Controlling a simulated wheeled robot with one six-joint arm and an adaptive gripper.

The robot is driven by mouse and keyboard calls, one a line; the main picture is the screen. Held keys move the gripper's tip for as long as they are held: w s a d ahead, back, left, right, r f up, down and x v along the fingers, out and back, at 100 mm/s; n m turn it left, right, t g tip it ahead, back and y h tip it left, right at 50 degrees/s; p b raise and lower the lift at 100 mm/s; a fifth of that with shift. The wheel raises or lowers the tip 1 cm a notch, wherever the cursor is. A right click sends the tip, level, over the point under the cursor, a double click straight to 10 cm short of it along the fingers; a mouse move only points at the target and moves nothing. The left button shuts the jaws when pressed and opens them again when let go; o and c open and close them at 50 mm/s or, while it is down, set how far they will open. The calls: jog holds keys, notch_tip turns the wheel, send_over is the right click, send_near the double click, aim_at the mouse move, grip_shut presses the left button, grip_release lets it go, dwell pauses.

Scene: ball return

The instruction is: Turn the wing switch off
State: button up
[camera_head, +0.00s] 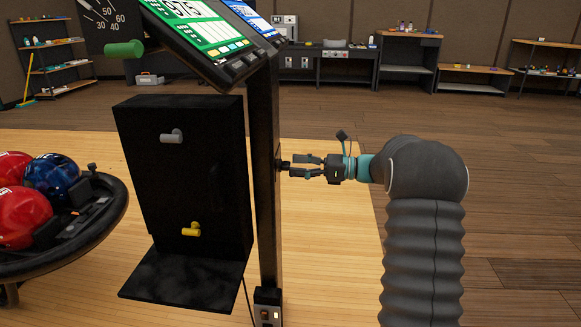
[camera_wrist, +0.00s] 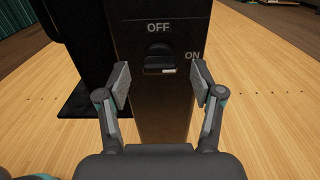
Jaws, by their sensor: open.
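The wing switch (camera_wrist: 159,59) is a small dark knob on the face of a black post (camera_wrist: 165,110). The label OFF is above it and ON is to its right. A pale strip shows along its lower right edge. I cannot tell which label the wing points at. In the head view the switch (camera_head: 285,166) is a small dark stub on the post's right side. My gripper (camera_head: 296,166) is level with it, just to its right. In the wrist view my gripper (camera_wrist: 161,82) is open, with one finger on either side of the switch and nothing held.
A black box (camera_head: 183,180) with a grey lever (camera_head: 172,136) and a yellow lever (camera_head: 191,230) stands left of the post. Tilted screens (camera_head: 205,30) are above. A round black ball tray (camera_head: 100,225) with several balls is at left. The floor right of the post is clear.

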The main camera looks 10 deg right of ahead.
jog(key=shift+x, duration=1.05)
jog(key=c, duration=1.1)
jog(key=shift+c, duration=0.2)
jog(key=shift+n, duration=0.3)
jog(key=shift+s+f+n+b, duration=0.1)
jog(key=shift+n+b, duration=1.2)
jog(key=shift+n, duration=3)
jog(key=shift+s+n+b, duration=0.1)
jog(key=shift+n+b, duration=1.15)
jog(key=shift+n, duration=3.05)
